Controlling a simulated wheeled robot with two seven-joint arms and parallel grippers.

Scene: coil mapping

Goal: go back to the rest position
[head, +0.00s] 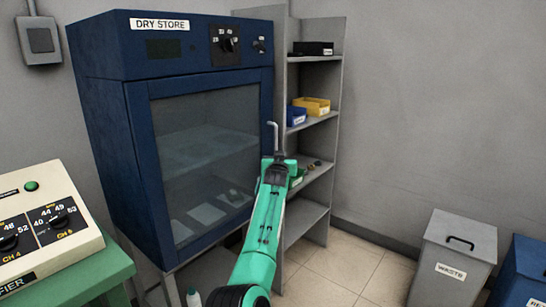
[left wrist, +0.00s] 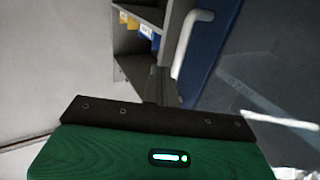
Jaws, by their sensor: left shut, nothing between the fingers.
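My left arm reaches up from the bottom of the head view, with its gripper (head: 279,158) near the right edge of the blue dry store cabinet (head: 105,150). In the left wrist view the dark fingers (left wrist: 160,86) are together and empty. The cabinet door's pale handle (head: 274,135) stands close by; it also shows in the left wrist view (left wrist: 186,42), to the right of the fingers. I cannot tell whether they touch. The glass door looks closed, with pale flat pieces (head: 207,213) behind it. My right gripper is out of view.
A grey shelf rack (head: 310,215) stands right of the cabinet, holding a yellow bin (head: 314,105), a blue bin (head: 296,116) and a black box (head: 313,48). A control panel (head: 45,225) sits at left. A waste bin (head: 452,260) stands at right. Open floor lies between.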

